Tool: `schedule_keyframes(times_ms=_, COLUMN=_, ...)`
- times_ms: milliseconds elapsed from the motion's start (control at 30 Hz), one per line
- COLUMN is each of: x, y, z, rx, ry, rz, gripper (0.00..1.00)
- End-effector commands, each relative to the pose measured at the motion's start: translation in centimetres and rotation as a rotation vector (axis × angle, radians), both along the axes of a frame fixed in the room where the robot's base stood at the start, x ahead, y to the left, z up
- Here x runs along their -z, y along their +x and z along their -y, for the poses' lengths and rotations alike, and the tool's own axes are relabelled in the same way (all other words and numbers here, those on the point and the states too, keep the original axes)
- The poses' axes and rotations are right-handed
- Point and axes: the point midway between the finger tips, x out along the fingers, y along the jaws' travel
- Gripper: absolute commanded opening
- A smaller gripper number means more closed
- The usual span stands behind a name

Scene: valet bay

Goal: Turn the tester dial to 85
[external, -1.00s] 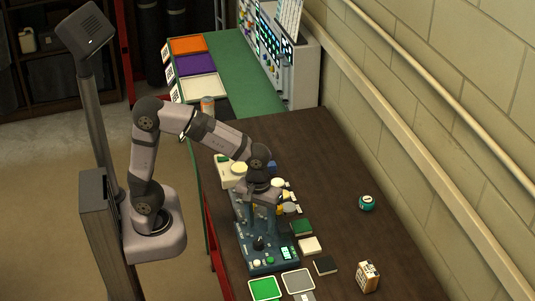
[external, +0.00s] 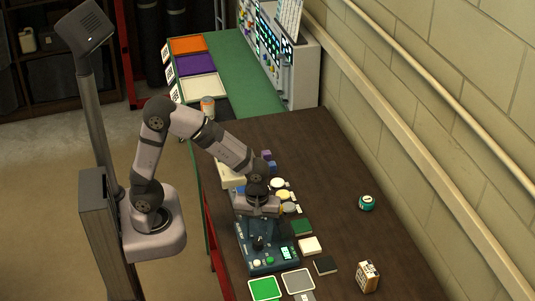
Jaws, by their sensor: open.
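The tester (external: 262,262) is a dark blue panel on the brown table. On it are a black dial knob (external: 258,242), a small lit display (external: 287,253), and white and green buttons near its front edge. The display's digits are too small to read. My gripper (external: 260,226) points down over the tester, just behind and above the dial in this view. It is open and holds nothing that I can see. Its fingers are small and dark against the panel, so I cannot tell whether they touch the dial. My gripper hides part of the tester's rear.
Green (external: 265,289) and grey (external: 298,280) pads lie in front of the tester. Several small coloured blocks and discs lie along its right side. Orange, purple and white trays are at the back.

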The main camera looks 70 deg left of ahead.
Motion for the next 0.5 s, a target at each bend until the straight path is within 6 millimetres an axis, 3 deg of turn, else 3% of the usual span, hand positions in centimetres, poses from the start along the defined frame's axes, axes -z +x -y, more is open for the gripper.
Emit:
schedule_keyframes(times_ms=200, x=2.0, y=0.0, z=0.0, rx=0.000, ry=0.001, rz=-0.002, gripper=0.45)
schedule_keyframes(times_ms=500, x=2.5, y=0.0, z=0.0, rx=0.001, ry=0.000, rz=0.000, gripper=0.45)
